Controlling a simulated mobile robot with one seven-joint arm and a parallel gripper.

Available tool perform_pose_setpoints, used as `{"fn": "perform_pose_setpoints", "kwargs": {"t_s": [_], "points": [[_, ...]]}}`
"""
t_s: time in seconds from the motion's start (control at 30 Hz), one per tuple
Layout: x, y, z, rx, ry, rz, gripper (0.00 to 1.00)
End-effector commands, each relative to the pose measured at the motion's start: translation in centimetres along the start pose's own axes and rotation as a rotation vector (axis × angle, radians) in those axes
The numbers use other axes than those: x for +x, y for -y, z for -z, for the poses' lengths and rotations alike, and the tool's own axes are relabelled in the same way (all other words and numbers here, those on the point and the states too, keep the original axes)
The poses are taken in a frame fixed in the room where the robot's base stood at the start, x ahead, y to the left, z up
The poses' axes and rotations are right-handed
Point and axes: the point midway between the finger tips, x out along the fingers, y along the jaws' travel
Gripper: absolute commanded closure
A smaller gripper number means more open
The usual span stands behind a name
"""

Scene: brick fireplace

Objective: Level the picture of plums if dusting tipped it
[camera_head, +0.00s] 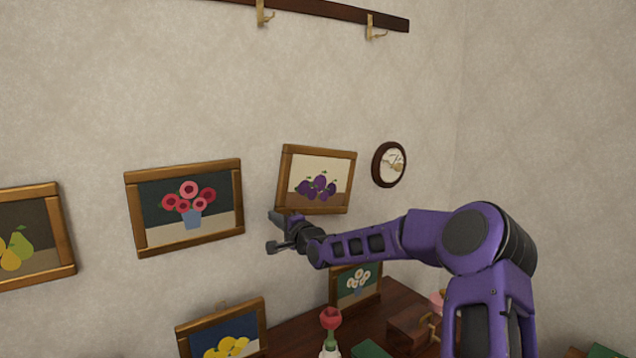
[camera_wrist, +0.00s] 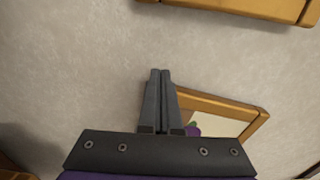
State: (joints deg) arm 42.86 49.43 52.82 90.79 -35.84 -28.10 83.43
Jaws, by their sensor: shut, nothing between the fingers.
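The picture of plums (camera_head: 319,182) hangs on the wall in a wooden frame. It is tipped clockwise: its top edge drops to the right, while the neighbouring pictures' top edges rise to the right. My gripper (camera_head: 274,219) is at the picture's lower left corner in the head view. In the wrist view my gripper (camera_wrist: 161,72) is shut and empty, its two fingers together. The plum picture's frame (camera_wrist: 228,106) shows there just right of the fingers, partly hidden by my gripper. I cannot tell whether the fingers touch it.
A picture of red flowers (camera_head: 187,207) hangs to the left, a pear picture (camera_head: 27,240) farther left. A round wall ornament (camera_head: 389,165) hangs close on the right. Below, a dark table (camera_head: 290,333) holds a red flower (camera_head: 331,318) and a small daisy picture (camera_head: 356,285).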

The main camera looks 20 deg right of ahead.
Motion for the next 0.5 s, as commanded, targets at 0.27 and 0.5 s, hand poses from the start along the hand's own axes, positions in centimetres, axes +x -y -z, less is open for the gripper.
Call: {"fn": "perform_pose_setpoints", "kwargs": {"t_s": [0.27, 0.5], "points": [[-0.01, 0.02, 0.4, 0.001, -0.001, 0.0, 1.0], [-0.01, 0.02, 0.68, 0.002, -0.001, 0.0, 1.0]]}}
